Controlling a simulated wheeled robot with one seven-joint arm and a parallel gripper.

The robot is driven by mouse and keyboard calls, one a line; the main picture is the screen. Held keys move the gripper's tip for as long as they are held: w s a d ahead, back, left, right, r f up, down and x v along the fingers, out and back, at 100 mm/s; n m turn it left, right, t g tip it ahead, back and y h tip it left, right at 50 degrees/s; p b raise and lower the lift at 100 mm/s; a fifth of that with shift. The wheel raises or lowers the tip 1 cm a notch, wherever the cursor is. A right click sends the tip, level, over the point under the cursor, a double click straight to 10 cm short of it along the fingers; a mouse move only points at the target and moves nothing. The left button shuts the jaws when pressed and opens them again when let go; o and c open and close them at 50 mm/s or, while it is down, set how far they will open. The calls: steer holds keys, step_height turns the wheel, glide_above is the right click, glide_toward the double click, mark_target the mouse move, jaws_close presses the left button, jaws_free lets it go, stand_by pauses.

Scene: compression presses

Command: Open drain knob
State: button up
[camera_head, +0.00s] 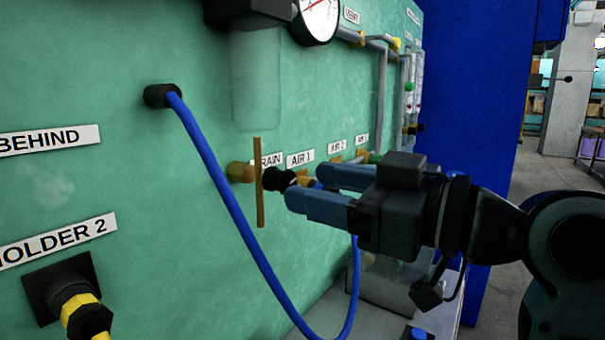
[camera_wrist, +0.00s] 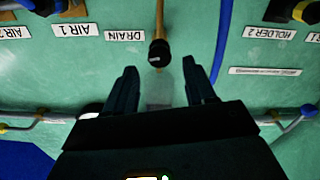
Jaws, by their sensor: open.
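The drain knob (camera_head: 278,180) is a small black knob on the green panel, beside a thin upright brass bar (camera_head: 260,205). In the wrist view the knob (camera_wrist: 159,54) appears just beyond my fingertips, roughly centred between them, with brass rising above it. The DRAIN label (camera_wrist: 125,36) is readable there; in the head view the bar hides its first letter. My gripper (camera_head: 303,186) is open and empty, reaching from the right with its fingers pointing at the knob. In the wrist view my gripper (camera_wrist: 159,66) has both fingers spread apart. Contact with the knob is not visible.
A blue hose (camera_head: 222,195) hangs from a black port and loops below my gripper. The AIR 1 label (camera_head: 300,158) and more fittings lie to the right. A yellow-black holder fitting (camera_head: 85,312) is lower left.

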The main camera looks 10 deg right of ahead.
mark_target(289, 181)
steer(key=x, duration=0.7)
steer(key=shift+p, duration=0.4)
